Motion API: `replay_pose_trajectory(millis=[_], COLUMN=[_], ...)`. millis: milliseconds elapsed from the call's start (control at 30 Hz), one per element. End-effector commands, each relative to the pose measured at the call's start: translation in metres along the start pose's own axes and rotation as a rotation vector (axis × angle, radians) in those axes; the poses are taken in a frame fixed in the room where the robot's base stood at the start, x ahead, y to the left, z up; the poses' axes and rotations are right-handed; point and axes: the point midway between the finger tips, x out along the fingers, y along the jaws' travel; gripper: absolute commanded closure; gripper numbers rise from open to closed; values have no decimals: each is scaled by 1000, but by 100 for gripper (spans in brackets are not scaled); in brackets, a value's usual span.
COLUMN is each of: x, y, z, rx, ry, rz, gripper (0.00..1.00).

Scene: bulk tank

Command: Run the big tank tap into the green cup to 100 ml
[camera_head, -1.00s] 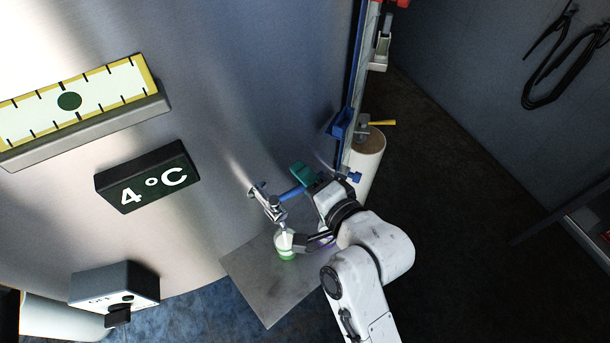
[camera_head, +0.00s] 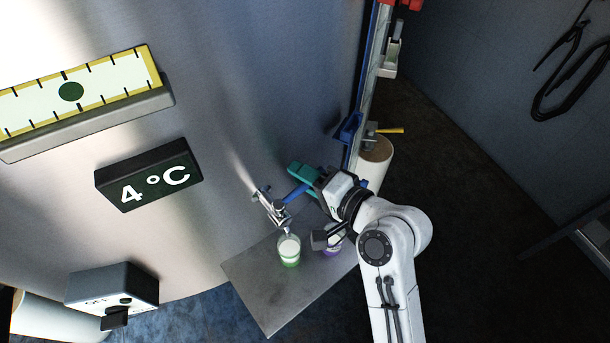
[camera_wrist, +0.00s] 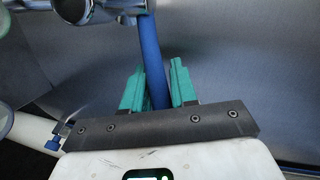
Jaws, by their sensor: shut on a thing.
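The tap (camera_head: 271,207) is a metal valve on the tank wall, with a blue lever (camera_head: 294,194) pointing right. My gripper (camera_head: 304,184) has teal fingers and is shut on the blue lever. In the wrist view, the lever (camera_wrist: 151,55) passes between the two teal fingers (camera_wrist: 156,90). The green cup (camera_head: 289,251) stands upright on the grey shelf (camera_head: 262,284), below the tap spout. It looks whitish in its upper part and green lower down. I cannot read a level or tell whether liquid is running.
A purple-marked cup (camera_head: 333,240) stands to the right on the shelf, partly hidden by my gripper. A 4 °C display (camera_head: 150,177), a yellow-framed gauge (camera_head: 72,92) and a switch box (camera_head: 113,287) are on the tank. A cylinder (camera_head: 373,160) stands behind my arm.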

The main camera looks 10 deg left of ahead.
Motion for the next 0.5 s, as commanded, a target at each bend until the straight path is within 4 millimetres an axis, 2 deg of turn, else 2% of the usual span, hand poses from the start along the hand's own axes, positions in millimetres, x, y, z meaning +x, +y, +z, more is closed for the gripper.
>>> replay_pose_trajectory(millis=[33,233,500], x=[0,0,-1], y=[2,1,0], z=[1,0,0], rx=[1,1,1], ry=[-2,-1,1], rz=[4,2,1], gripper=[72,52,52])
